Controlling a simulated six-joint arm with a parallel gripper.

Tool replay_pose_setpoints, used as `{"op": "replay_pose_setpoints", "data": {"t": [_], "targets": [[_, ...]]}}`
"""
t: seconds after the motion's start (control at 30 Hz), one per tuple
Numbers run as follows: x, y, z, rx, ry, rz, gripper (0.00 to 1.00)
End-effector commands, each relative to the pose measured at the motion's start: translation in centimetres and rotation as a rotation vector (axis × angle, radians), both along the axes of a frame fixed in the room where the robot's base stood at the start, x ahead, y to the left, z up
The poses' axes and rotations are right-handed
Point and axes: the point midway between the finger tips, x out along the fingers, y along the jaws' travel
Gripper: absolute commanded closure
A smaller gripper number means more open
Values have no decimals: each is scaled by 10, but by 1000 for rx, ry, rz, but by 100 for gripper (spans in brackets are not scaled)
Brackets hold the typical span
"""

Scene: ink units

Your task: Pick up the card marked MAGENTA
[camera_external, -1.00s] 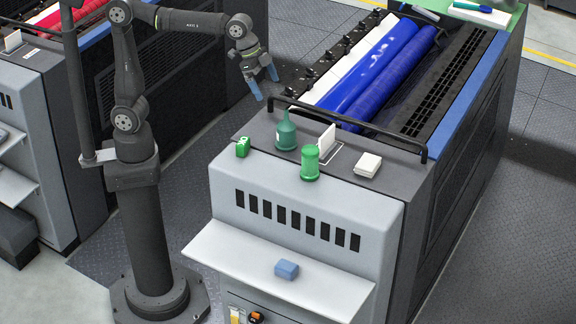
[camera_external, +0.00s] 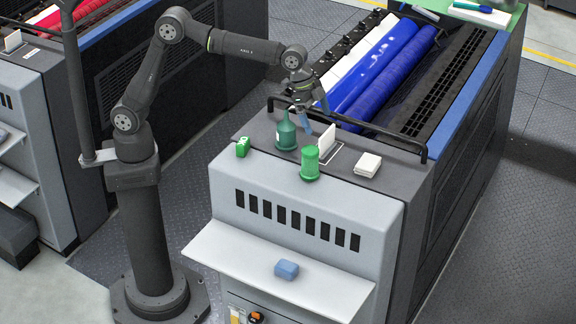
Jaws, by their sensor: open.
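A white card (camera_external: 327,138) stands upright on the dark top of the near press unit, beside a thin white outline. No lettering on it can be read from here, so I cannot tell whether it is marked MAGENTA. My gripper (camera_external: 315,115) is open and empty, with its blue fingers pointing down. In the picture it is just above and left of the card; the exact gap cannot be told. Another white card (camera_external: 13,41) stands on the press unit at the far left, its marking also unreadable.
A small green box (camera_external: 243,147), a white stack (camera_external: 368,165) and a black rail (camera_external: 345,122) are nearby. Blue rollers (camera_external: 380,62) lie behind.

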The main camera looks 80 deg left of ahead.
Motion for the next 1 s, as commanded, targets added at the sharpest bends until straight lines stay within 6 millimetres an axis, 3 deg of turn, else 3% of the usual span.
{"op": "replay_pose_setpoints", "data": {"t": [0.1,0.47,0.73,1.0], "targets": [[6,-6,-22,1,3,0,0],[13,-14,-46,0,0,0,0],[24,-26,-81,-1,1,0,0],[26,-27,-85,-2,-2,0,0]]}}
